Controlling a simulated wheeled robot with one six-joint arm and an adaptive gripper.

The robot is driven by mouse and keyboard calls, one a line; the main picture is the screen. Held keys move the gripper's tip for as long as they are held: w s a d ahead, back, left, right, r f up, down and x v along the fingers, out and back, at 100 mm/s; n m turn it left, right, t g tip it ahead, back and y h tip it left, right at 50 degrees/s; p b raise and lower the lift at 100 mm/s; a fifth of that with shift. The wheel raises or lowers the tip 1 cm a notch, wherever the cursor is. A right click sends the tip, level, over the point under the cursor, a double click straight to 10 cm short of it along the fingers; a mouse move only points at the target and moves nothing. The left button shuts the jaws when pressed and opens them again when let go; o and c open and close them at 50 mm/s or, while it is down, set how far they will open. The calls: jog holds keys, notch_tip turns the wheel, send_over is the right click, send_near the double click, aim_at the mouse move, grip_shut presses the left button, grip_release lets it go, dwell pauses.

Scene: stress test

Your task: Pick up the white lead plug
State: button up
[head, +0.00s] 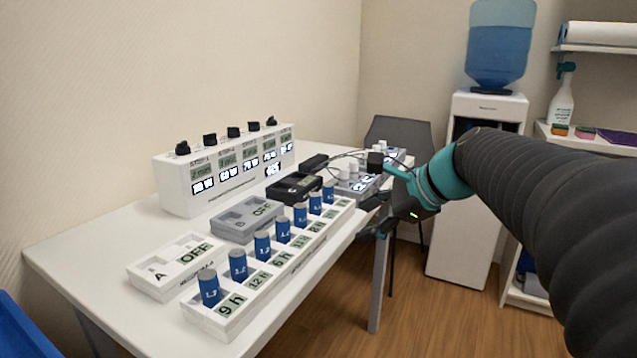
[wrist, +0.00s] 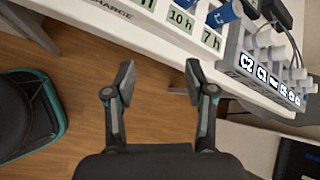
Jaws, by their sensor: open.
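Several white plugs (wrist: 265,40) stand in a row in a grey socket block (wrist: 236,60) labelled C2, C1 and more, at the upper right of the wrist view. In the head view the white plugs (head: 344,170) show small on the grey block (head: 350,190) near the table's far right end. Dark leads run around them; I cannot tell which plug is the white lead plug. My gripper (wrist: 160,76) is open and empty, over the floor just off the table's edge, left of the block in the wrist view. It also shows in the head view (head: 373,217).
A white rack (head: 290,258) with blue cylinders lines the table's front edge. Behind it are grey and white trays (head: 178,268), a black device (head: 293,187) and a white display box (head: 225,180). A chair (head: 397,135) and a water cooler (head: 478,190) stand beyond.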

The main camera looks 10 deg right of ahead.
jog(key=w+d+r+m+t+y, duration=0.3)
jog(key=w+d+r+m, duration=0.4)
jog(key=w, duration=0.3)
jog(key=m, duration=0.1)
send_near(344, 169)
jog(key=w+a+f, duration=0.2)
jog(key=a, duration=0.1)
jog(key=shift+w+a+f, duration=0.25)
jog(key=shift+a+f, duration=0.05)
jog(key=shift+f, duration=0.05)
jog(key=shift+w+d+x, duration=0.15)
jog(key=shift+x, duration=1.25)
jog(key=shift+w+d+x, duration=0.15)
jog(key=shift+w+x, duration=0.05)
jog(key=shift+x, duration=1.2)
jog(key=shift+c, duration=0.3)
grip_shut()
